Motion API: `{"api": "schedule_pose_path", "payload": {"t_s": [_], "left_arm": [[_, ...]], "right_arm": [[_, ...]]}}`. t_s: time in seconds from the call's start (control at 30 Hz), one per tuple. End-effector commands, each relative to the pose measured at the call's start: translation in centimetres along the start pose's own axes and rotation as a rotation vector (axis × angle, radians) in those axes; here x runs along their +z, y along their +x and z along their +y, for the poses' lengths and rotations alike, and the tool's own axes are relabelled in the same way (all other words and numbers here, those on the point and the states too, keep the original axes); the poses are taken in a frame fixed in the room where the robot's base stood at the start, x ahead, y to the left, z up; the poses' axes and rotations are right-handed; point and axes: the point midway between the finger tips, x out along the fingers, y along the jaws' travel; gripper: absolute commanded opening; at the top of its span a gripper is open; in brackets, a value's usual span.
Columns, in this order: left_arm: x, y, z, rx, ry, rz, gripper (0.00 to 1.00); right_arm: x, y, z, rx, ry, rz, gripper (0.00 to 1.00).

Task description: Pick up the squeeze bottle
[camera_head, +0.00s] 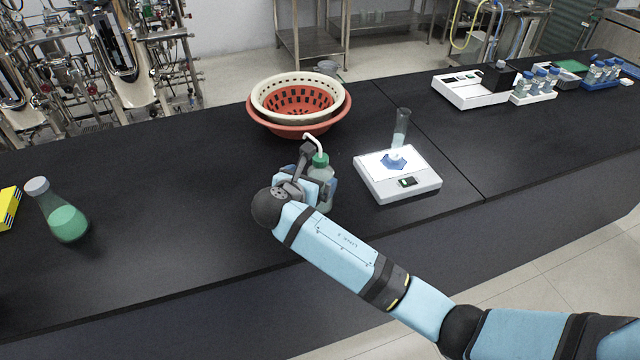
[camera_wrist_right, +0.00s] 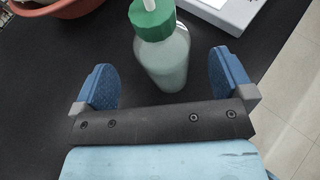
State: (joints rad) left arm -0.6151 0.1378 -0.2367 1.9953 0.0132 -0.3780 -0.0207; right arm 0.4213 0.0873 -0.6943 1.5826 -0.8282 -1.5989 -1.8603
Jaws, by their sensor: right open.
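The squeeze bottle (camera_head: 321,172) stands upright on the black bench, with a green cap and a bent white spout. In the right wrist view the bottle (camera_wrist_right: 164,60) is pale and translucent, just ahead of and partly between the fingers. My right gripper (camera_wrist_right: 161,82) is open, with one blue finger pad on each side of the bottle and gaps on both sides. In the head view my right gripper (camera_head: 318,190) is at the bottle and hides part of its lower body. My left gripper is not in view.
A white scale (camera_head: 398,184) stands close right of the bottle, with a glass cylinder (camera_head: 401,128) behind. Nested baskets (camera_head: 340,118) stand behind the bottle. A flask of green liquid (camera_head: 66,222) stands at left. The bench between flask and bottle is clear.

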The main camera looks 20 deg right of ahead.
Motion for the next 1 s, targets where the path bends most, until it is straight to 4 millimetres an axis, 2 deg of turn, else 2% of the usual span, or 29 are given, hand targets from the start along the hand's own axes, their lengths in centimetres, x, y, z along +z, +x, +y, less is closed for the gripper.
{"api": "schedule_pose_path", "payload": {"t_s": [0.17,0.43,0.73,0.77,1.0], "left_arm": [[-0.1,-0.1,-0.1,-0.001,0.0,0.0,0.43],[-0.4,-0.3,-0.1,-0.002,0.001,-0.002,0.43],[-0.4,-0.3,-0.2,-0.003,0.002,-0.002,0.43],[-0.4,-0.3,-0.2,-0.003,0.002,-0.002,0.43],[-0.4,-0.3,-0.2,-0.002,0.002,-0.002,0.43]], "right_arm": [[0.0,1.3,-0.1,-0.001,0.0,-0.001,0.99],[-0.2,5.1,-0.2,0.0,0.0,0.0,0.99],[-0.3,5.7,-0.2,0.001,0.0,0.0,0.99],[-0.3,5.7,-0.2,0.001,0.0,0.0,0.94],[-0.3,5.7,-0.2,0.001,0.0,0.001,0.39]]}}
